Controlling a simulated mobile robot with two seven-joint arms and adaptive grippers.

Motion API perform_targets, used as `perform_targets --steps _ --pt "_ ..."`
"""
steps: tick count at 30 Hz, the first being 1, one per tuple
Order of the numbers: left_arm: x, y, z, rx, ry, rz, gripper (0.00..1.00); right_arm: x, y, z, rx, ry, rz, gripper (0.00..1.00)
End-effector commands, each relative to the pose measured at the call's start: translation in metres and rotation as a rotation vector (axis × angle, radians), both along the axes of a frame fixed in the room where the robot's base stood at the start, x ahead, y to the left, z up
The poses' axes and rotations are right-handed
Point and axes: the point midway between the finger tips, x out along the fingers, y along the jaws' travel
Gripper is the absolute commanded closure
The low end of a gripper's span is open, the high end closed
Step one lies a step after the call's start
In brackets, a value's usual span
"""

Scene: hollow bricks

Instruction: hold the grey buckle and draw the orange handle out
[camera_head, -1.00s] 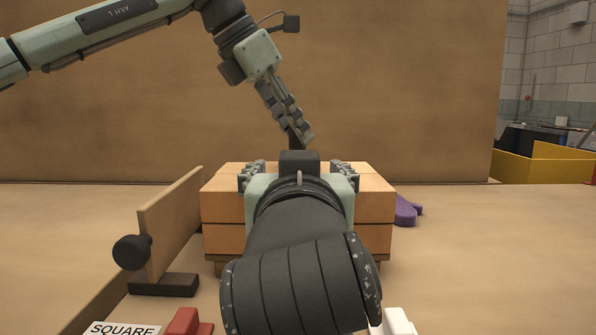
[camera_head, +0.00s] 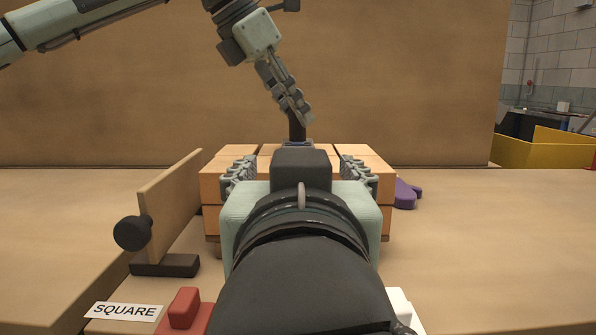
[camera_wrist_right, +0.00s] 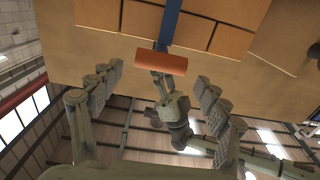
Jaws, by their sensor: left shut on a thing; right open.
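The orange handle (camera_wrist_right: 161,61) is a short cylinder in the right wrist view, beside a blue strap (camera_wrist_right: 172,22) that runs across the bricks. In the head view the handle is hidden behind my right arm. My left gripper (camera_head: 298,112) points down above the bricks and is shut on a dark grey piece, seemingly the buckle (camera_head: 297,131), at the top of the bricks. My right gripper (camera_head: 299,168) is open, facing the bricks' front. In the right wrist view its fingers (camera_wrist_right: 152,92) stand wide apart, one on each side of the handle, with nothing between them touching.
The stacked orange hollow bricks (camera_head: 212,188) stand on the table. An upright wooden board (camera_head: 175,215) with a black knob is at left, near a SQUARE label (camera_head: 124,311) and a red block (camera_head: 184,308). A purple piece (camera_head: 406,194) lies right of the bricks.

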Motion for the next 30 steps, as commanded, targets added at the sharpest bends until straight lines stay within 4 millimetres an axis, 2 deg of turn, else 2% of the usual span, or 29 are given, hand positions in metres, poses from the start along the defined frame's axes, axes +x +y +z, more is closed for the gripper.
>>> perform_targets --steps 12,13,18,26,30 --pt "0.0001 -0.0001 0.0003 -0.001 0.0 0.0 0.99 0.0003 0.0 0.0001 0.0 0.0 0.0 0.24" --pt "0.0001 -0.0001 0.0003 -0.001 0.0 0.0 0.72 0.0003 0.0 0.0001 0.0 0.0 0.0 0.24" --pt "0.0 0.0 0.0003 -0.001 0.0 0.0 0.51 0.0003 0.0 0.0001 0.0 0.0 0.0 0.24" --pt "0.0 0.0002 0.0004 0.0 0.0 0.0 0.51 0.0003 0.0 0.0001 0.0 0.0 0.0 0.24" --pt "-0.0017 0.0041 0.0074 -0.002 -0.001 0.001 0.51 0.0003 0.0 0.0001 0.0 0.0 0.0 0.24"
